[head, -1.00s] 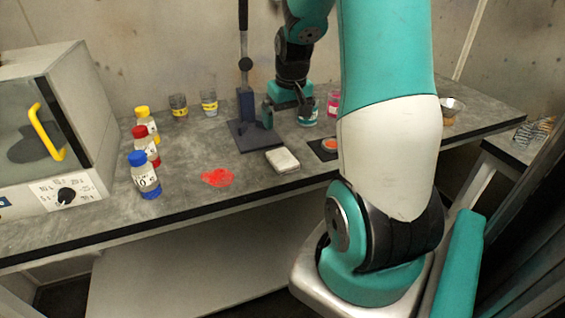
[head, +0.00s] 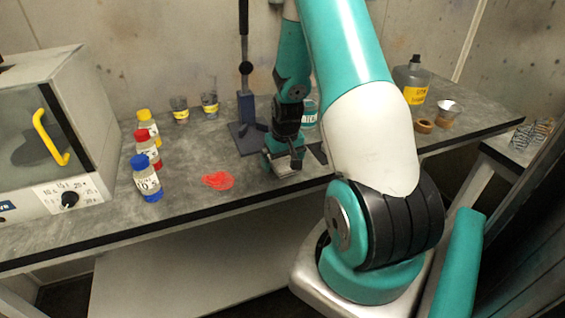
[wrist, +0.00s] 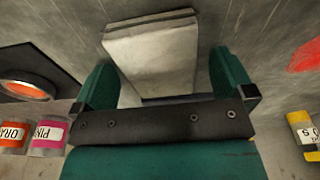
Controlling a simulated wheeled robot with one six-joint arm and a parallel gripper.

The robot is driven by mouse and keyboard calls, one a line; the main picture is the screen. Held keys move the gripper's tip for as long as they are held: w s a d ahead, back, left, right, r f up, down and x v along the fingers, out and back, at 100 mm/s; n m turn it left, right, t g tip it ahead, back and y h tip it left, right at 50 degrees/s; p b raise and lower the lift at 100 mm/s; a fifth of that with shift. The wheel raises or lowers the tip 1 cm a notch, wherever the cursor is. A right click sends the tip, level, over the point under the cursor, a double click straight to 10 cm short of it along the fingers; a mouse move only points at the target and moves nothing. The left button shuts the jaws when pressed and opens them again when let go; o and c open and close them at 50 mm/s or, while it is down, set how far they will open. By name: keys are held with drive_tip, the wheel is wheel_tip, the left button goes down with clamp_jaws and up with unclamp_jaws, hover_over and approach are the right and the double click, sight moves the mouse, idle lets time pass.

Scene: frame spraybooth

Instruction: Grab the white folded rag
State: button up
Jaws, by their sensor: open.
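The white folded rag (wrist: 155,55) lies flat on the grey bench in the wrist view, ahead of and between my two teal fingers. In the head view the rag (head: 284,172) is mostly hidden under my gripper (head: 285,157). In the wrist view my gripper (wrist: 168,90) is open, with one finger on each side of the rag's near part. I cannot tell whether the fingers touch it.
Red powder (head: 218,181) lies left of the rag. Bottles with blue (head: 146,178), red and yellow caps stand further left, beside an oven (head: 50,130). A press (head: 246,105) stands behind.

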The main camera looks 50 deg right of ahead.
drive_tip(key=c, duration=1)
drive_tip(key=shift+o, duration=0.2)
